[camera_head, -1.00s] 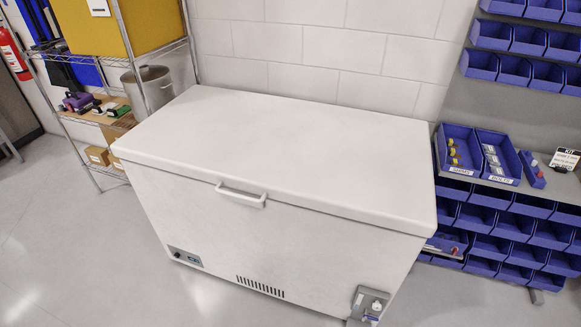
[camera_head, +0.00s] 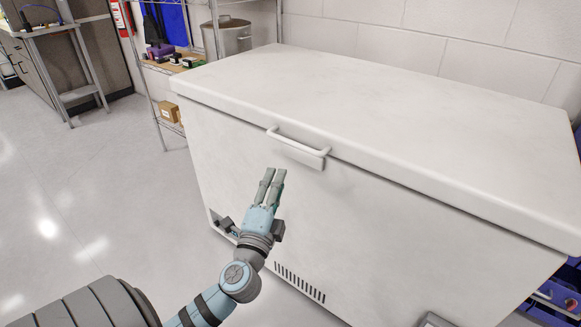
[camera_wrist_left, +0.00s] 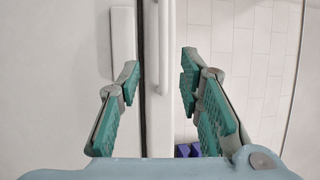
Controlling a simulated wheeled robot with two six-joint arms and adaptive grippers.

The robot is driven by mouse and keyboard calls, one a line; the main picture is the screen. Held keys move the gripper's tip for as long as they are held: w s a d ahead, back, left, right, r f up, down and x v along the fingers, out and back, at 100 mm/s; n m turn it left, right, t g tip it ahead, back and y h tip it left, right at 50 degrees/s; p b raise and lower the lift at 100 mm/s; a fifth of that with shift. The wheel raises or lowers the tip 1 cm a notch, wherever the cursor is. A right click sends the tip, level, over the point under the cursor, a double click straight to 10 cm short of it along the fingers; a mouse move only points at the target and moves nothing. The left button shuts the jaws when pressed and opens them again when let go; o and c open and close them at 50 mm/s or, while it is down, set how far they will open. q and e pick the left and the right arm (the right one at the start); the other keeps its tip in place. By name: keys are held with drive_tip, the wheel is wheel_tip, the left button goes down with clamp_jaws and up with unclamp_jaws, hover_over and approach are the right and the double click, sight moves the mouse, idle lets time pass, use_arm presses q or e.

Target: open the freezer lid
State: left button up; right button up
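The white chest freezer (camera_head: 330,190) stands against the wall with its lid (camera_head: 380,110) lying flat and closed. A white bar handle (camera_head: 297,140) sits at the lid's front edge. My left gripper (camera_head: 272,172) is in front of the freezer, just below and left of the handle, apart from it. In the left wrist view, the left gripper (camera_wrist_left: 158,80) has its two green-padded fingers spread apart with nothing held. The handle (camera_wrist_left: 164,45) lies ahead, between the finger directions in that view. My right gripper is in neither current view.
A wire shelf with a steel pot (camera_head: 228,37) stands left of the freezer. A workbench (camera_head: 60,50) is at the far left. Blue bins (camera_head: 555,298) are at the right edge. The floor (camera_head: 95,200) to the left is clear.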

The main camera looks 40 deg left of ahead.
sight(291, 142)
use_arm(q)
drive_tip(key=x, duration=1.4)
drive_tip(key=shift+r, duration=0.3)
clamp_jaws()
